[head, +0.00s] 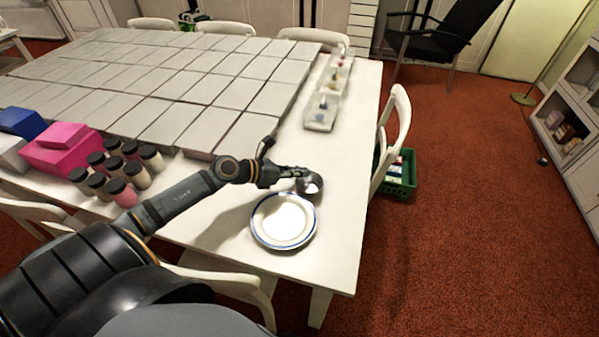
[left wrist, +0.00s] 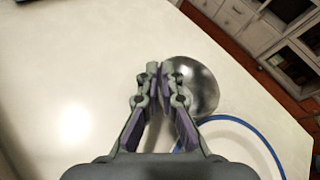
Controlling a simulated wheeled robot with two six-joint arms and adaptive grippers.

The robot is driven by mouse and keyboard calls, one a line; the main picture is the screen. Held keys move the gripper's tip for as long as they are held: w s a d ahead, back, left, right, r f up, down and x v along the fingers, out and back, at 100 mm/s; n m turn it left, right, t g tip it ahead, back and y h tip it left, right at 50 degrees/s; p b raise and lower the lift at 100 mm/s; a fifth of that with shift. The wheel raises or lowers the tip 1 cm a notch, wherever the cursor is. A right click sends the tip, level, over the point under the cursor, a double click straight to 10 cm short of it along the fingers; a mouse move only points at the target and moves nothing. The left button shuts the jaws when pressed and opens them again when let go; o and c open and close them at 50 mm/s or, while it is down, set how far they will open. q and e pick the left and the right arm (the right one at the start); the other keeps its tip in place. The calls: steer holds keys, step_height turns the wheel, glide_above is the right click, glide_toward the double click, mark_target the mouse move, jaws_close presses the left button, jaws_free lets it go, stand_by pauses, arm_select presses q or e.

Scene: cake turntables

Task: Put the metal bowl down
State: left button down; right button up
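The metal bowl (head: 312,186) is small, grey and shiny, near the right edge of the white table in the head view. It also shows in the left wrist view (left wrist: 200,86), just right of the fingertips. My left gripper (head: 284,174) is shut on the bowl's rim, with one finger over the bowl and the other outside it. The two fingertips nearly meet in the left wrist view (left wrist: 160,70). The fingers hide part of the rim. I cannot tell whether the bowl touches the table. My right gripper is not in view.
A white plate with a blue rim (head: 284,220) lies just in front of the bowl. Several dark-lidded jars (head: 118,176) and a pink box (head: 62,148) stand left. Clear trays (head: 322,112) and white blocks (head: 190,85) fill the back. The right table strip (head: 350,130) is clear.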

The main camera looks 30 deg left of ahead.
arm_select(q)
steer(key=c, duration=1.5)
jaws_free()
steer(key=shift+s, duration=0.1)
steer(key=shift+s+a+r+p, duration=0.2)
steer(key=shift+p, duration=0.1)
arm_select(e)
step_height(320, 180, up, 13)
steer(key=p, duration=1.2)
arm_select(q)
steer(key=v, duration=1.1)
steer(key=shift+s, duration=0.15)
